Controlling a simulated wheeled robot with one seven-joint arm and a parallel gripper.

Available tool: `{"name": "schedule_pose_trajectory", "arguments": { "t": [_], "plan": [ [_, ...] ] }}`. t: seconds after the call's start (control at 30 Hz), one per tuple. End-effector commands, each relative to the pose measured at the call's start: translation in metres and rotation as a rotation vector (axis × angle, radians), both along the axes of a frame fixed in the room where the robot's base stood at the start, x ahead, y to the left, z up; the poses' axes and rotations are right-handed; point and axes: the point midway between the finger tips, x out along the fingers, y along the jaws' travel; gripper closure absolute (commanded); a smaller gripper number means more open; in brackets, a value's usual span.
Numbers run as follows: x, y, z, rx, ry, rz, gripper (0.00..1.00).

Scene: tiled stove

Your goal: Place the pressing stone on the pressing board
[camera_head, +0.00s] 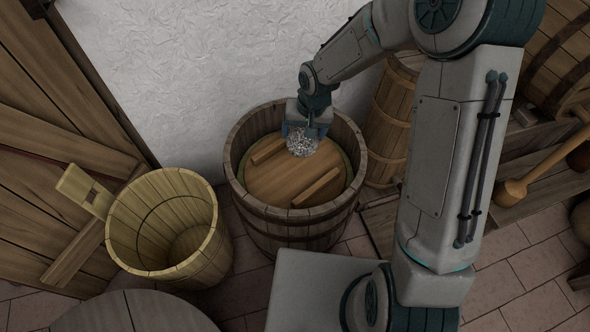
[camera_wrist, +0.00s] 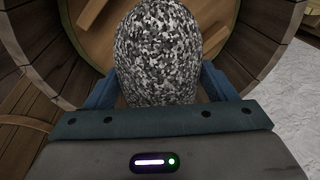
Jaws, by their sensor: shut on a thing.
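The pressing stone (camera_head: 302,143) is a rounded, speckled grey stone. My gripper (camera_head: 305,130) is shut on it, over the inside of a wooden barrel. In the wrist view the stone (camera_wrist: 158,52) fills the space between the two blue fingers. The pressing board (camera_head: 280,178) is a round wooden lid with two cross battens, lying inside the barrel (camera_head: 290,222). The stone is over the board's far part; I cannot tell whether it touches the board. Part of the board (camera_wrist: 105,22) shows behind the stone in the wrist view.
An empty pale wooden bucket (camera_head: 165,228) with a tall handle stands to the left. A taller wooden tub (camera_head: 390,125) stands close behind on the right. A white wall (camera_head: 200,75) rises behind the barrel. A round wooden top (camera_head: 130,312) is at the lower left.

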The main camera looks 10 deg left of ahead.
Motion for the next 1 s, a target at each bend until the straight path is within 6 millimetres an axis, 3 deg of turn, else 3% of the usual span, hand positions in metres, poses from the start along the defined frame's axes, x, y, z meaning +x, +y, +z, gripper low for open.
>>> {"name": "schedule_pose_trajectory", "arguments": {
  "t": [0.03,0.1,0.3,0.47,0.73,1.0],
  "plan": [
    [-0.003,0.007,-0.015,0.002,-0.001,0.007,0.92],
    [-0.005,0.013,-0.024,0.003,-0.002,0.010,0.92],
    [-0.008,0.020,-0.038,0.006,-0.003,0.015,0.92],
    [-0.009,0.021,-0.051,0.007,-0.002,0.014,0.92],
    [-0.010,0.021,-0.093,0.007,-0.001,0.016,0.92],
    [-0.009,0.021,-0.114,0.007,-0.002,0.014,0.92]
  ]
}}
